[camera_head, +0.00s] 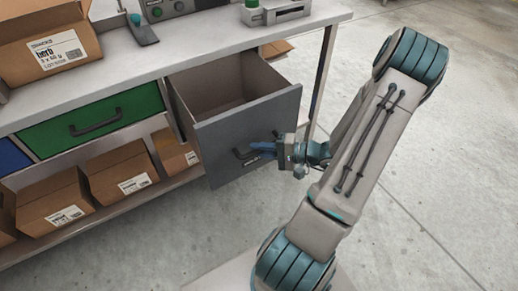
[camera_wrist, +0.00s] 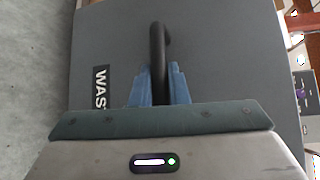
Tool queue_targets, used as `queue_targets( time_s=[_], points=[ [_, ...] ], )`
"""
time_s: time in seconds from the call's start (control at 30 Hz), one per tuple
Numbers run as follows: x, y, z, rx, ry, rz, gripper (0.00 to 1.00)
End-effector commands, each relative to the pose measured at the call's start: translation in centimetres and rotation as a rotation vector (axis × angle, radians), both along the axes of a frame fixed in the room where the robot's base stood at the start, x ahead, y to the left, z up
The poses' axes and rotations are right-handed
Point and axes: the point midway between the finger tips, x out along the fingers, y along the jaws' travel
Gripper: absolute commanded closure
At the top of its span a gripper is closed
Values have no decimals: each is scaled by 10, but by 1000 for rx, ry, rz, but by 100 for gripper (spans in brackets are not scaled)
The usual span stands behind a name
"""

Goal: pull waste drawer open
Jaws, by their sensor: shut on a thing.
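The waste drawer (camera_head: 246,135) is a grey drawer under the right end of the bench, and it stands pulled out with its empty-looking inside showing from above. Its dark front fills most of the wrist view (camera_wrist: 220,60), with a black label partly reading "WAS" (camera_wrist: 101,86). My gripper (camera_head: 262,149) is at the drawer front, with its blue fingers shut on the black handle (camera_wrist: 158,45). In the wrist view the fingers (camera_wrist: 158,88) sit on both sides of the handle bar. Part of the handle is hidden by the fingers in the head view.
A green drawer (camera_head: 60,128) and part of a blue drawer (camera_head: 10,157) are shut to the left. Cardboard boxes (camera_head: 122,172) stand on the lower shelf. An open box (camera_head: 50,45) and devices (camera_head: 275,10) are on the bench top (camera_head: 200,45). Concrete floor in front is clear.

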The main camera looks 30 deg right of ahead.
Motion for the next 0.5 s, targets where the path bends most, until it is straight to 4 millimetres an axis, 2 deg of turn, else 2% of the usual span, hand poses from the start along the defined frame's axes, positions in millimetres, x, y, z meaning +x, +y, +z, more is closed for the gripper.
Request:
queue_targets(
  time_s=[0.4, 0.43, 0.5],
  points=[
    [-1, 0, 0, 0, 0, 1, 100],
    [-1, 0, 0, 0, 0, 1, 80],
    [-1, 0, 0, 0, 0, 1, 64]
  ],
)
